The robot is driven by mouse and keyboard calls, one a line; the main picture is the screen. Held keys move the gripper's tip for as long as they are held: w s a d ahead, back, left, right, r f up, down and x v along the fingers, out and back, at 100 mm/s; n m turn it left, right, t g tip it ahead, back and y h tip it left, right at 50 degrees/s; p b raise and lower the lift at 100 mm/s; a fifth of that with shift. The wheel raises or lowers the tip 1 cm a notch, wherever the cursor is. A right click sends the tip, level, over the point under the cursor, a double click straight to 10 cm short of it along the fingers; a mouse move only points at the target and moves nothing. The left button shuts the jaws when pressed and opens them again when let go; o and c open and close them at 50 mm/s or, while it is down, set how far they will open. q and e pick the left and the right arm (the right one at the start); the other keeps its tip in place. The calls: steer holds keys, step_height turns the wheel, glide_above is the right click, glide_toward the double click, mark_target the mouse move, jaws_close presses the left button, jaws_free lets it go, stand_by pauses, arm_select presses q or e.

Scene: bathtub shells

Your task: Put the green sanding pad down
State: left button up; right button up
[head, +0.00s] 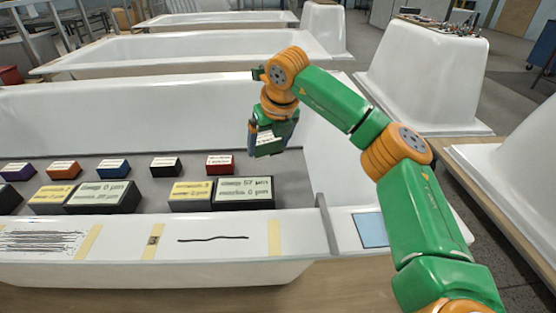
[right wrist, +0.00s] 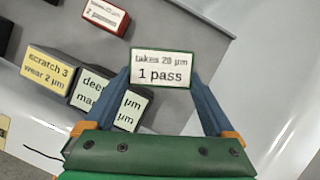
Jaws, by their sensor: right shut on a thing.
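My right gripper (head: 270,138) is shut on the green sanding pad (right wrist: 161,68), with a blue finger on each side of it. The pad has a green edge and a white label reading "takes 20 µm 1 pass". In the head view the pad (head: 266,137) is held in the air above the grey board (head: 137,183) in the near tub, behind and right of the red pad (head: 220,164). The red pad also shows at the top of the right wrist view (right wrist: 105,16). My left gripper is not in view.
Purple, orange, blue (head: 113,168) and black (head: 165,167) pads stand in a row left of the red one. Larger labelled blocks (head: 243,193) stand in front. The near rim carries scratch samples (head: 213,239) and a light blue square (head: 370,229). The board right of the red pad looks clear.

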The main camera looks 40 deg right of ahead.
glide_above(276, 169)
steer(key=s, duration=0.2)
steer(key=f, duration=0.5)
steer(key=shift+w+a+f, duration=0.15)
steer(key=shift+a+f, duration=0.05)
steer(key=shift+a, duration=0.15)
steer(key=f, duration=0.3)
steer(key=shift+w+d+f, duration=0.1)
steer(key=shift+d+f, duration=0.15)
steer(key=shift+f, duration=0.05)
steer(key=o, duration=1)
steer(key=v, duration=1.2)
steer(key=shift+r, duration=0.1)
